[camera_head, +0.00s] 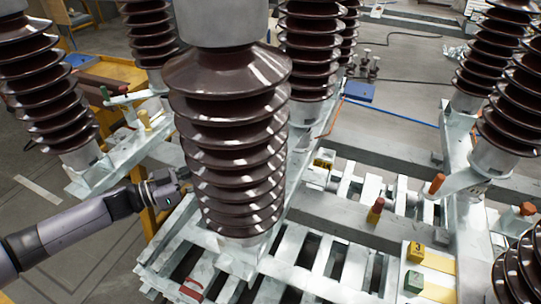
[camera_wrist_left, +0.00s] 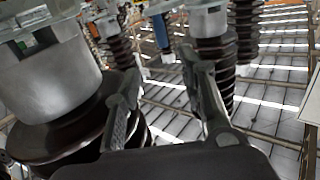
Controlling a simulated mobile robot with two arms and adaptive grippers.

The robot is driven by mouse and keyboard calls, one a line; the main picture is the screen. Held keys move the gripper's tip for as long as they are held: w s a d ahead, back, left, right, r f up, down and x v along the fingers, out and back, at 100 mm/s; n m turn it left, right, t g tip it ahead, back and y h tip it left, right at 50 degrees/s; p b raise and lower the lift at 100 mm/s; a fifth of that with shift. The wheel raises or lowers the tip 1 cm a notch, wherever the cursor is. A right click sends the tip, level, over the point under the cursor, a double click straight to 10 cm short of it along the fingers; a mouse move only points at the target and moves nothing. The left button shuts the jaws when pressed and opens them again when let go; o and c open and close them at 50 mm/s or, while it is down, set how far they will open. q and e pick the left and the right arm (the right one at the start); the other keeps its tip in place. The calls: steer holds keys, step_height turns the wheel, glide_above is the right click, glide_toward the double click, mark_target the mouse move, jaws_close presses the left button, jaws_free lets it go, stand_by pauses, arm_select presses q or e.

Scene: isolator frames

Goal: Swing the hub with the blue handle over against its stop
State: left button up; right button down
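A small upright blue cylinder, which looks like the blue handle (camera_wrist_left: 160,30), shows near the top of the left wrist view, beyond and between my fingers. Its hub cannot be made out clearly there. In the head view I cannot find the blue handle; the large front insulator (camera_head: 228,130) may hide it. My left gripper (camera_head: 182,182) is just left of that insulator, near its lower sheds. In the left wrist view its two fingers (camera_wrist_left: 165,95) stand apart with nothing between them, so it is open. My right gripper is in neither view.
Tall brown insulators stand on both sides. A green handle (camera_head: 105,93) lies at the left, an orange handle (camera_head: 436,184) at the right. Yellow (camera_head: 415,252) and green (camera_head: 413,281) blocks sit on the frame. The large insulator is close beside my left gripper.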

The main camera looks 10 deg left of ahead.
arm_select(q)
steer(key=b+x, duration=0.2)
steer(key=x, duration=1.4)
steer(key=shift+w, duration=0.3)
jaws_close()
